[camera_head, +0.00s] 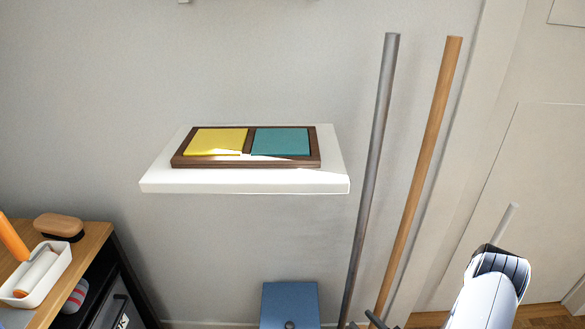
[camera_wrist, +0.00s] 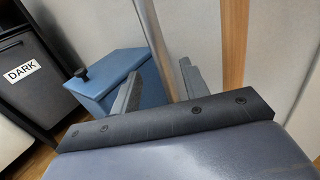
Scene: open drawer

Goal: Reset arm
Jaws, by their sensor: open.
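My gripper (camera_wrist: 157,82) shows in the wrist view with its two grey fingers spread apart and nothing clamped between them. A grey metal pole (camera_wrist: 153,40) appears behind the gap between the fingers; I cannot tell how far off it is. In the head view my white arm is at the lower right, and only small dark tips, probably of the gripper, show at the bottom edge. A dark drawer front labelled DARK (camera_wrist: 22,72) is at the left of the wrist view; it also shows in the head view (camera_head: 116,312), partly cut off.
A blue box (camera_head: 290,303) with a dark knob stands low by the wall, near the metal pole and a wooden pole (camera_head: 425,150). A white shelf (camera_head: 245,181) holds a yellow-and-teal tray. A wooden-topped cabinet (camera_head: 97,240) carries a brush and white container at left.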

